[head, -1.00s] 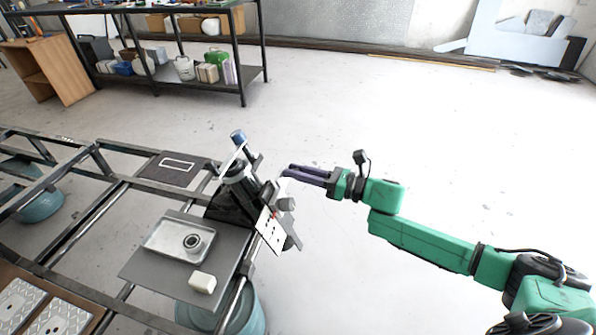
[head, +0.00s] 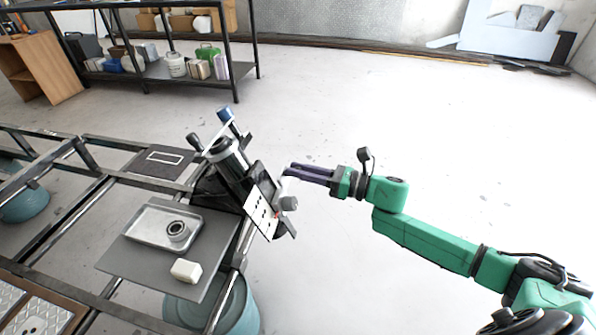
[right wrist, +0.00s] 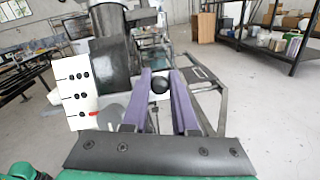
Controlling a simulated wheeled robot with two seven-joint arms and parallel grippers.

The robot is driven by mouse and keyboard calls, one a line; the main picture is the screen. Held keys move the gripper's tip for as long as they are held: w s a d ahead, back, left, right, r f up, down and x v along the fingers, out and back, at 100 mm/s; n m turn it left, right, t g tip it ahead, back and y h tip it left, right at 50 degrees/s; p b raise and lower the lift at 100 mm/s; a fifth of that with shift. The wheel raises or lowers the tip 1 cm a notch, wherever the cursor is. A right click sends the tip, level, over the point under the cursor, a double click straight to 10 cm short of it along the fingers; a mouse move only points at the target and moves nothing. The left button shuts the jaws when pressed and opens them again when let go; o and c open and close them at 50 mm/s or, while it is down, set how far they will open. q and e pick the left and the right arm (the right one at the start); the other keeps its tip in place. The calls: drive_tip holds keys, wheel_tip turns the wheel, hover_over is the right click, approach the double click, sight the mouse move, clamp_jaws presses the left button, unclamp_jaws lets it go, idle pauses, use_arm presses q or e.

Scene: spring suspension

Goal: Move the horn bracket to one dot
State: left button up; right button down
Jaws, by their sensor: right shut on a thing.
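The spring suspension (head: 228,158) stands tilted on the frame's right edge. A white dotted plate (head: 261,212) is on its side; in the right wrist view the plate (right wrist: 72,90) shows rows of three, two and one dots from top to bottom. A small red pointer (right wrist: 93,114) is level with the one-dot row. My right gripper (head: 288,171) is shut at the pale horn bracket (head: 284,184). In the right wrist view its purple fingers (right wrist: 160,92) flank a black ball knob (right wrist: 159,84); the grip itself is mostly hidden. My left gripper is out of view.
A grey board holds a metal tray (head: 143,224) with a ring (head: 177,231) in it and a white block (head: 185,270) beside it. A teal barrel (head: 235,305) stands below. A shelf (head: 155,72) stands at the back. Floor right of the suspension is clear.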

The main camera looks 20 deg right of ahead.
drive_tip(key=shift+f, duration=0.3)
drive_tip(key=c, duration=0.9)
unclamp_jaws()
drive_tip(key=shift+s, duration=0.1)
drive_tip(key=shift+o, duration=1)
drive_tip(key=shift+d, duration=0.15)
drive_tip(key=shift+r, duration=0.1)
drive_tip(key=p+v, duration=0.1)
drive_tip(key=v, duration=1.3)
drive_tip(key=shift+s+d, duration=0.15)
drive_tip(key=shift+s, duration=0.05)
